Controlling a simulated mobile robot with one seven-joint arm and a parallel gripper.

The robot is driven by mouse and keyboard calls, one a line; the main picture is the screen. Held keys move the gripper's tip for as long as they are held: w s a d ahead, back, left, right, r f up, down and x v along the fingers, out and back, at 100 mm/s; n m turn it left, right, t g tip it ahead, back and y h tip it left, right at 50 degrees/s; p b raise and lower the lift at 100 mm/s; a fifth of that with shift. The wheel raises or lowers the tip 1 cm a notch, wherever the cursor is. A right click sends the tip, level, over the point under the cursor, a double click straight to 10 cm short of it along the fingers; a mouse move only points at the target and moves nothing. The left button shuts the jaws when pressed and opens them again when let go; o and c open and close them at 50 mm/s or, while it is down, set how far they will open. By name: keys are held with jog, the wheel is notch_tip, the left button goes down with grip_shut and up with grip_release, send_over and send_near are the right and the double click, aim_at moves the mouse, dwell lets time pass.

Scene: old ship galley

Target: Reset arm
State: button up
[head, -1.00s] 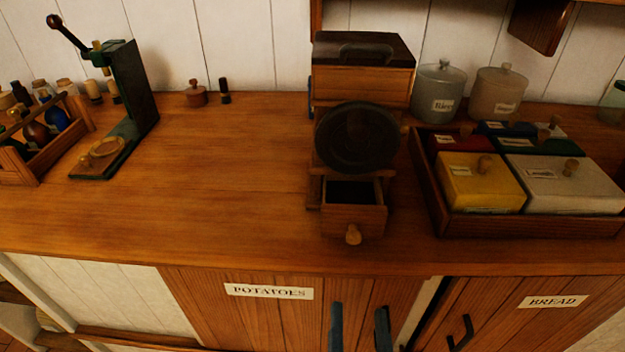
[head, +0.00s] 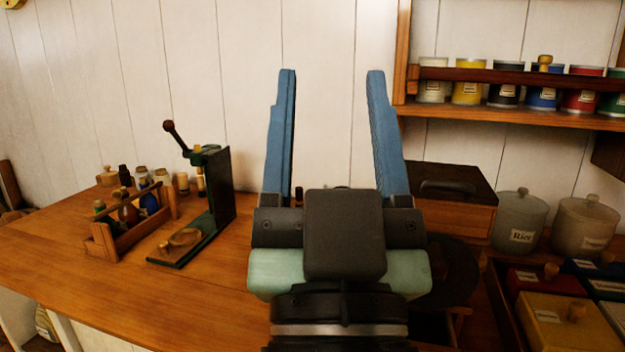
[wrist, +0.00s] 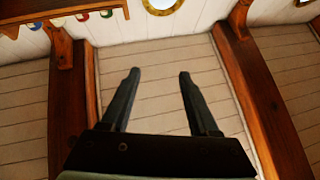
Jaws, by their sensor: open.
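My gripper (head: 332,85) is raised in the middle of the head view, above the wooden counter (head: 60,250). Its two blue fingers point up and stand wide apart, with nothing between them. In the wrist view my gripper (wrist: 156,75) also shows open and empty, against a planked surface with dark wooden beams (wrist: 72,100).
On the left stand a bottle carrier (head: 130,220) and a green press (head: 215,195). On the right are a rice jar (head: 518,220), another jar (head: 583,225) and a box with a yellow lid (head: 560,320). A shelf of tins (head: 520,115) hangs above right.

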notch_tip(320, 180, up, 19)
jog(key=s+a+t+p, duration=0.1)
jog(key=s+p, duration=0.1)
jog(key=p, duration=1)
jog(key=shift+s+a+f+p, duration=0.2)
jog(key=shift+s+p, duration=0.2)
jog(key=shift+c, duration=0.3)
